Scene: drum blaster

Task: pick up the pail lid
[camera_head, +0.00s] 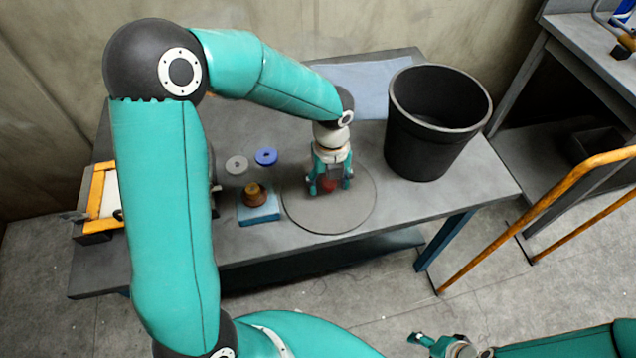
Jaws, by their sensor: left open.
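The pail lid (350,210) is a round, flat grey disc lying on the table, with a small red knob (328,185) at its middle. My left gripper (329,187) is pointed down over the lid, its open fingers on either side of the knob. The fingers partly hide the knob, and I cannot tell whether they touch it. The dark pail (412,150) stands upright and open-topped to the right of the lid. My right gripper (432,342) is low at the bottom edge, away from the table, and its jaw state is unclear.
The grey table (455,190) also holds a brown knob-like piece on a blue block (259,213), a blue ring (266,156), a grey ring (237,165) and a blue-grey sheet (358,92). An orange rail (540,212) stands to the right.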

